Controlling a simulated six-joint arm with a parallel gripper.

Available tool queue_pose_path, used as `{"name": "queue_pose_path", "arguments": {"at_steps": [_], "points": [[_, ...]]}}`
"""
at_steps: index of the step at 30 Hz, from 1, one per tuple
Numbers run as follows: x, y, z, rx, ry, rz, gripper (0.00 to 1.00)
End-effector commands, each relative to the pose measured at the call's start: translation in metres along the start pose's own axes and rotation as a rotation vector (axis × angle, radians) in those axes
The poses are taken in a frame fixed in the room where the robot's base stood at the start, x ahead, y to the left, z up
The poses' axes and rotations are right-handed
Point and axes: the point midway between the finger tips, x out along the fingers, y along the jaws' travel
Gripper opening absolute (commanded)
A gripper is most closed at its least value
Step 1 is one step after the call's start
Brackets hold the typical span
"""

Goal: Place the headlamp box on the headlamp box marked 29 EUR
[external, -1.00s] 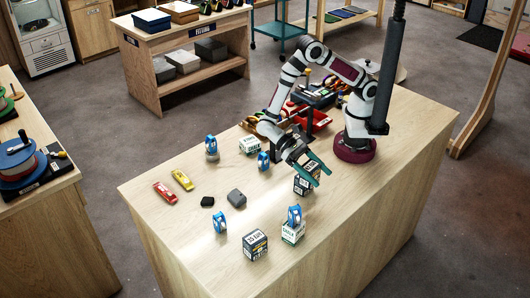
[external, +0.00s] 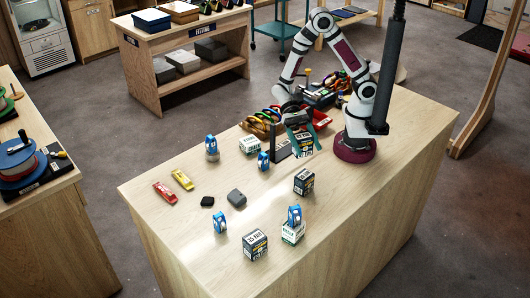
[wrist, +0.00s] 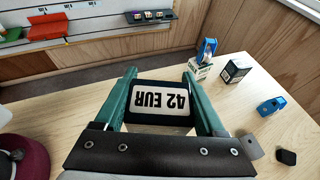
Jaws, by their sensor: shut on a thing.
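My gripper (external: 304,142) is shut on a headlamp box (wrist: 162,104) marked 42 EUR, which shows upside down between the green fingers in the wrist view. In the external view the held box (external: 304,151) hangs over the bench, near my base. A dark box with a white label (external: 255,245) stands at the bench's front; its small label looks like 29 EUR. It also shows in the wrist view (wrist: 236,69). Another dark labelled box (external: 304,182) stands mid-bench, apart from the held one; its print is too small to read.
A chalk box (external: 292,235) with a blue device (external: 294,215) on top stands right of the front box. Blue devices, a white box (external: 249,145), red (external: 164,193) and yellow (external: 182,180) items and dark blocks lie leftward. A crowded rack (external: 318,100) is behind.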

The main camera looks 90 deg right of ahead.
Motion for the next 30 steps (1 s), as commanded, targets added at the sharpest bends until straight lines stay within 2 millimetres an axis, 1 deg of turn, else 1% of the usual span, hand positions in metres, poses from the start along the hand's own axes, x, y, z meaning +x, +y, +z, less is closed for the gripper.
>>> {"name": "queue_pose_path", "arguments": {"at_steps": [1, 3, 6, 8, 9, 12, 13, 23, 24, 26, 27, 28, 30], "points": [[0.015, 0.001, -0.002, 0.003, -0.001, 0.008, 0.1], [0.03, 0.0, -0.004, 0.001, -0.001, 0.006, 0.1], [0.042, -0.001, -0.009, 0.002, 0.0, 0.003, 0.1], [0.048, -0.001, -0.019, 0.006, 0.0, 0.002, 0.1], [0.052, -0.001, -0.028, 0.006, 0.001, 0.003, 0.1], [0.057, -0.001, -0.041, 0.003, 0.0, 0.001, 0.1], [0.058, -0.002, -0.043, 0.001, 0.0, 0.001, 0.1], [0.059, -0.002, -0.046, 0.0, 0.0, 0.001, 0.1], [0.059, -0.002, -0.046, 0.0, 0.001, 0.001, 0.78], [0.059, -0.002, -0.046, -0.001, 0.001, 0.001, 0.88], [0.059, -0.002, -0.046, -0.001, 0.001, 0.001, 0.96], [0.059, -0.002, -0.046, -0.001, 0.001, 0.001, 1.0], [0.059, -0.002, -0.046, -0.001, 0.001, 0.001, 1.0]]}}
